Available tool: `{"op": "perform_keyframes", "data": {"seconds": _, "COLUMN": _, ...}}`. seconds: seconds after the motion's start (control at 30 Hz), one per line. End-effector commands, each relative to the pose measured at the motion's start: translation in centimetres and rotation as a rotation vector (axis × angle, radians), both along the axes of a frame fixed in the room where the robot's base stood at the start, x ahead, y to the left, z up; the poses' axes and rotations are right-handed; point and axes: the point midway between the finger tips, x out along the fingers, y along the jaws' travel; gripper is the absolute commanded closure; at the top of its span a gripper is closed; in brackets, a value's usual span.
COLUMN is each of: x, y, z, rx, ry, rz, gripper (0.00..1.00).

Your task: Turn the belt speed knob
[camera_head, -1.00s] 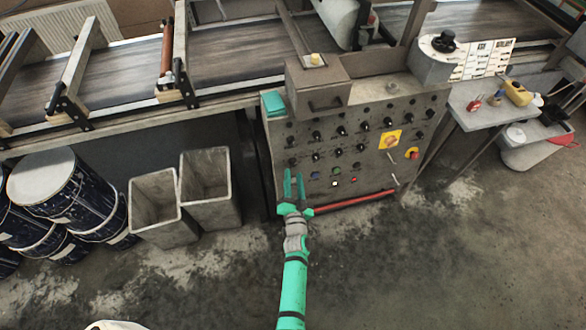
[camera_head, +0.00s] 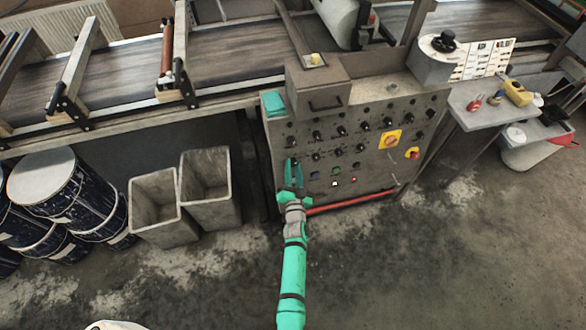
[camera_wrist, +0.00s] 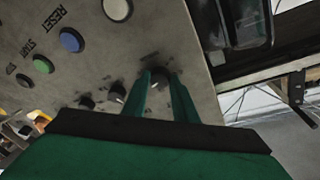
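The control panel (camera_head: 345,165) is a worn grey upright face with rows of black knobs. My green gripper (camera_head: 293,165) is at its lower left, in front of the leftmost knob of the lower row. In the wrist view, my gripper's two fingers (camera_wrist: 162,82) point at the panel, spread apart. A dark knob (camera_wrist: 159,79) shows between the fingertips. Whether the fingers touch it is hard to tell. Its label is too blurred to read, so I cannot confirm it is the belt speed knob. Two other dark knobs (camera_wrist: 117,92) sit left of the fingers.
Blue, green and white buttons (camera_wrist: 72,40) lie nearby on the panel. A red emergency button (camera_head: 412,154) and a yellow plate (camera_head: 389,140) are at its right. A red bar (camera_head: 350,201) runs along the bottom. Grey bins (camera_head: 208,188) stand left.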

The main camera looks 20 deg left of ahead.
Motion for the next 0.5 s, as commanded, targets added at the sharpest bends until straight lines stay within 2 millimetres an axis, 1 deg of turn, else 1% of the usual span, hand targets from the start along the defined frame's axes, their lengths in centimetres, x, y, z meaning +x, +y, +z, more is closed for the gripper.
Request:
{"op": "perform_keyframes", "data": {"seconds": 0.27, "x": 0.02, "y": -0.10, "z": -0.09, "rx": -0.051, "ry": -0.034, "rz": 0.010, "gripper": 0.97}}
{"op": "perform_keyframes", "data": {"seconds": 0.5, "x": 0.06, "y": -0.26, "z": -0.21, "rx": -0.184, "ry": -0.123, "rz": 0.039, "gripper": 0.97}}
